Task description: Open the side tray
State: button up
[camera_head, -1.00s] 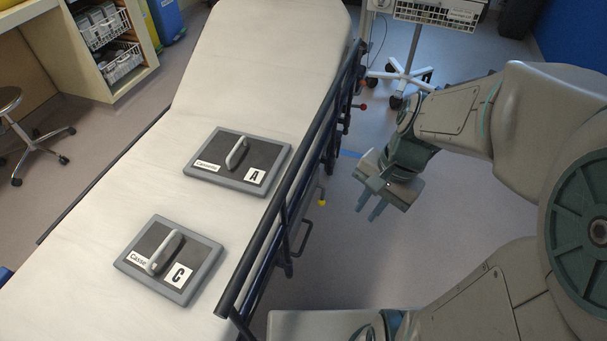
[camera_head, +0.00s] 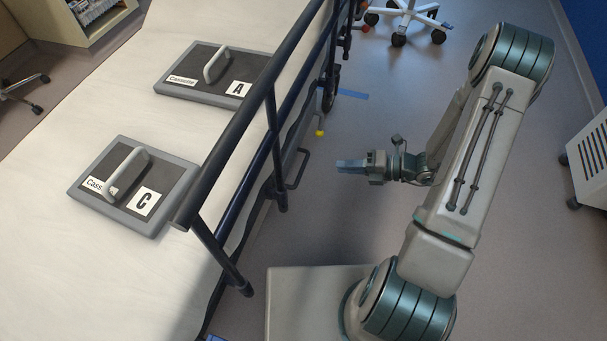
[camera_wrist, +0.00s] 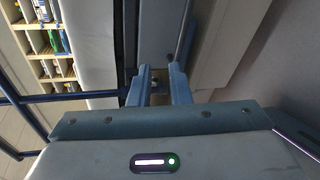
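The stretcher's side (camera_head: 262,215) runs below the dark blue rail. A dark loop handle (camera_head: 299,169) sticks out from it; I take this as the side tray's handle, but the tray itself is mostly hidden in the head view. My gripper (camera_head: 343,166) is level and points left at the handle, with a short gap between them. In the wrist view the two blue-grey fingers of my gripper (camera_wrist: 159,86) are apart with nothing held. Beyond them is a grey panel (camera_wrist: 158,35) with a thin bar (camera_wrist: 185,35) along it.
The dark blue rail (camera_head: 262,110) stands along the stretcher's edge. Cassette A (camera_head: 213,95) and cassette C (camera_head: 170,180) lie on the white mattress (camera_head: 90,265). A yellow-tipped lever (camera_head: 320,132) hangs near the handle. A white wheeled stand (camera_head: 405,20) is behind. The floor around my gripper is clear.

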aim_at(303, 165)
notch_tip(303, 165, down, 5)
jog(key=m+t+b, duration=0.1)
jog(key=m+t, duration=0.1)
jog(key=m, duration=0.2)
jog(key=b+x, duration=0.1)
jog(key=x, duration=0.3)
jog(key=b+x, duration=0.1)
jog(key=x, duration=0.3)
jog(key=w+b+x, duration=0.1)
jog(key=x, duration=0.4)
jog(key=shift+d+r, duration=0.1)
jog(key=shift+r, duration=0.1)
grip_shut()
